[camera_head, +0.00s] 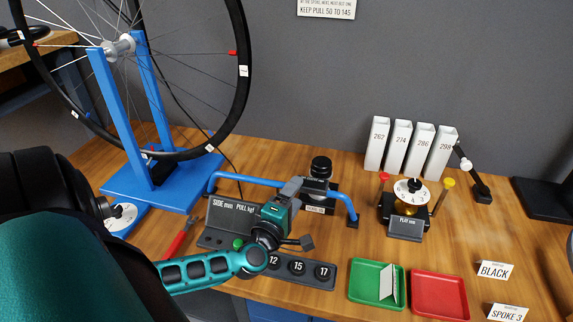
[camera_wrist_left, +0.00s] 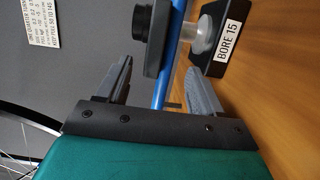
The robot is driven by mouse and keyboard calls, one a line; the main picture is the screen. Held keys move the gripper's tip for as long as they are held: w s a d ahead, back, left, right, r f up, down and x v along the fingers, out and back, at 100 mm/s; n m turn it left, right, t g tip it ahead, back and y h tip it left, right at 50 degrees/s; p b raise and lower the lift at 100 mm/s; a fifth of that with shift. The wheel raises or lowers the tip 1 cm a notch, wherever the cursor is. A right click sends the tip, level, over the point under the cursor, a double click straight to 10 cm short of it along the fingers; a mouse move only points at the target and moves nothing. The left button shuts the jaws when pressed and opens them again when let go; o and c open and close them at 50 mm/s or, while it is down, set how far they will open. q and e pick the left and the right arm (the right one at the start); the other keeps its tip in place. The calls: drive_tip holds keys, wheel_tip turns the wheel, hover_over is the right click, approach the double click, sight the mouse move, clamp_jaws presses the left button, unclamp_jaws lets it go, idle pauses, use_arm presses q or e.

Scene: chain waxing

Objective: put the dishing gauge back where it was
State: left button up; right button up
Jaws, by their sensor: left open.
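The dishing gauge is a blue arched bar (camera_head: 240,179) with a foot at each end and a dark block with a black knob (camera_head: 320,167) at its middle. It stands over the workbench, its middle above a dark post base labelled BORE 15 (camera_wrist_left: 229,38). My left gripper (camera_head: 302,213) is open in front of the gauge's middle. In the left wrist view the blue bar (camera_wrist_left: 172,55) shows between the two spread fingers (camera_wrist_left: 160,78), with no finger seen closed on it. The arm hides some of the bench. My right gripper is out of view.
A spoked wheel sits in a blue stand (camera_head: 120,180) at left. A grey SIDE/PULL panel (camera_head: 225,215) and a numbered weight strip (camera_head: 320,282) lie close to the gripper. Green (camera_head: 362,293) and red (camera_head: 440,293) trays, a dial (camera_head: 410,192) and white numbered boxes (camera_head: 400,148) stand at right.

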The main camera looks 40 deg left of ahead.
sight(302, 187)
use_arm(q)
drive_tip(key=b+x, duration=0.1)
drive_tip(key=x, duration=0.3)
drive_tip(key=shift+w+d, duration=0.1)
drive_tip(key=shift+d, duration=0.1)
drive_tip(key=shift+r, duration=0.1)
clamp_jaws()
idle(0.3)
